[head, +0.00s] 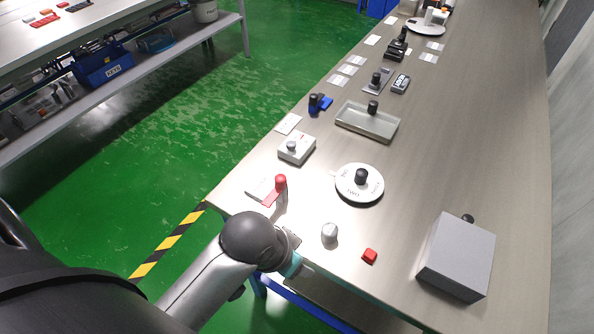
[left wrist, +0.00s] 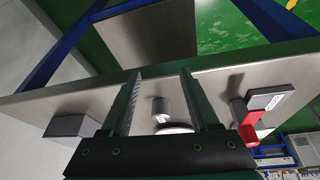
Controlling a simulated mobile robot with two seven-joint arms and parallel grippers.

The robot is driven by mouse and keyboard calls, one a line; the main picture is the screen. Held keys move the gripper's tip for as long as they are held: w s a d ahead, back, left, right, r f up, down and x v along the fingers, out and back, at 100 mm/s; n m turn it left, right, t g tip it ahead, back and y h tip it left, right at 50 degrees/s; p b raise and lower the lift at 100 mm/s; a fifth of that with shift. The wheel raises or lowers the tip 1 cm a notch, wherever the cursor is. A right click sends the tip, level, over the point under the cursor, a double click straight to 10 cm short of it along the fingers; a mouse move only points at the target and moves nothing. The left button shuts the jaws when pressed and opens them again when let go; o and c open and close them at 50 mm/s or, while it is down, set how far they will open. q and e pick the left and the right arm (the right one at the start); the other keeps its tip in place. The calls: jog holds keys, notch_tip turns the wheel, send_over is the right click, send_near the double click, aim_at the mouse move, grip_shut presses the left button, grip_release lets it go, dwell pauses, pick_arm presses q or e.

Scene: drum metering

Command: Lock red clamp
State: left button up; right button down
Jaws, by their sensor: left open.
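The red clamp (head: 281,183) stands at the table's left edge, with a rounded red handle raised above a flat red part beside a white label plate (head: 259,188). In the left wrist view the red clamp (left wrist: 249,128) is right of my fingers, apart from them. My left gripper (left wrist: 160,75) is open, and nothing is held between its fingers. In the head view my left arm reaches in at the table's near left edge, just below the clamp, and hides the fingertips. My right gripper is not in view.
A grey cylinder (head: 329,232), a red block (head: 369,256) and a white dial (head: 349,191) stand near the clamp. A grey box (head: 457,257) is at the right. A white switch box (head: 296,149) and a shallow tray (head: 367,122) lie farther back.

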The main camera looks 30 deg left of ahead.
pick_arm(q)
jog(key=w+d+r, duration=0.1)
jog(key=w+d+r+m, duration=0.1)
jog(key=w, duration=0.1)
jog(key=w+d+r+m+h, duration=0.1)
jog(key=w, duration=0.1)
jog(key=shift+w+r, duration=0.25)
jog(key=shift+m+g, duration=0.7)
jog(key=w+r, duration=0.2)
jog(key=w+a+r, duration=0.1)
jog(key=w+r, duration=0.1)
jog(key=shift+w, duration=0.15)
jog(key=w+a+r+g+y, duration=0.1)
jog(key=w+a+r+y, duration=0.15)
jog(key=a+r, duration=0.35)
jog(key=n+g, duration=0.1)
jog(key=n, duration=0.1)
send_near(280, 177)
notch_tip(280, 177, down, 9)
jog(key=b, duration=0.4)
jog(key=shift+d, duration=0.1)
grip_shut()
